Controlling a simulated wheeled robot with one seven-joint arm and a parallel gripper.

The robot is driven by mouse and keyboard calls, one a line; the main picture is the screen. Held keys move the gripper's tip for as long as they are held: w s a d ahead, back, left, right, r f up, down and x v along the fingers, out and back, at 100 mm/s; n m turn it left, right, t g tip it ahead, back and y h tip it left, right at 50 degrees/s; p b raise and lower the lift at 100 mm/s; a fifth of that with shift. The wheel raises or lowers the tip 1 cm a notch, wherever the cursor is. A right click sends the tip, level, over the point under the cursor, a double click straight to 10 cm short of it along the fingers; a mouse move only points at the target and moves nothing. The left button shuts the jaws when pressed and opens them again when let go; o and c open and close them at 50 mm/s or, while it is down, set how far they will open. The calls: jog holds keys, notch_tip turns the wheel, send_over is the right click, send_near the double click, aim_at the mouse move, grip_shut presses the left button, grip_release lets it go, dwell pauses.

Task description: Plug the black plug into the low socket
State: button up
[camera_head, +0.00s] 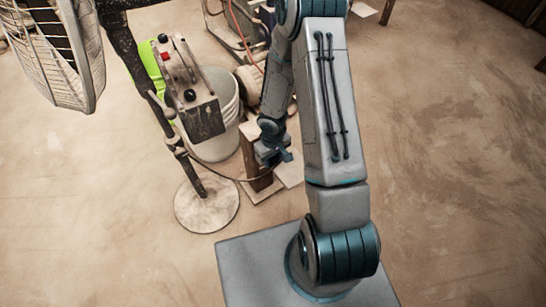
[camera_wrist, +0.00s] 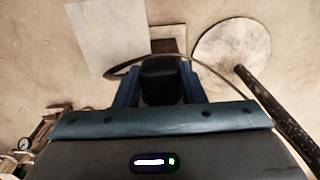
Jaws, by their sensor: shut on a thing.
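My gripper (camera_head: 283,157) hangs low beside a short wooden post (camera_head: 257,172) in the head view. In the wrist view my gripper (camera_wrist: 160,88) has its two blue fingers shut on the black plug (camera_wrist: 162,79). A thin dark cable (camera_wrist: 215,72) loops behind the plug and runs off toward the fan's pole. In the head view the cable (camera_head: 222,178) shows, but I cannot make out the plug at my gripper. The wooden post's top (camera_wrist: 168,45) lies just beyond the plug in the wrist view. I cannot make out the low socket in either view.
A white bucket (camera_head: 215,125) stands behind the post. Pale sheets (camera_wrist: 108,35) lie on the floor. The floor at right is clear.

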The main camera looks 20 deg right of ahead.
jog(key=shift+w+a, duration=0.15)
jog(key=shift+w, duration=0.25)
dwell(0.4)
jog(key=o, duration=1.1)
jog(key=shift+c, duration=0.2)
notch_tip(320, 180, up, 14)
jog(key=p, duration=0.6)
jog(key=s+d+r+m+t+h+p, duration=0.15)
jog(key=r+p, duration=0.45)
jog(key=r, duration=0.9)
jog(key=s+d+r+m+h+p, duration=0.1)
jog(key=s+d+r+p, duration=0.15)
jog(key=r+p, duration=0.75)
jog(key=s+a+r+p, duration=0.1)
jog(key=s+r+p, duration=0.1)
jog(key=r, duration=0.6)
jog(key=s+a+r+m+t+y+p, duration=0.1)
jog(key=s+r+p, duration=0.1)
jog(key=s+r, duration=0.3)
jog(key=s+a+r+y+p, duration=0.1)
jog(key=s+r, duration=0.3)
jog(key=r, duration=0.8)
jog(key=shift+a+p, duration=0.3)
jog(key=shift+p, duration=0.3)
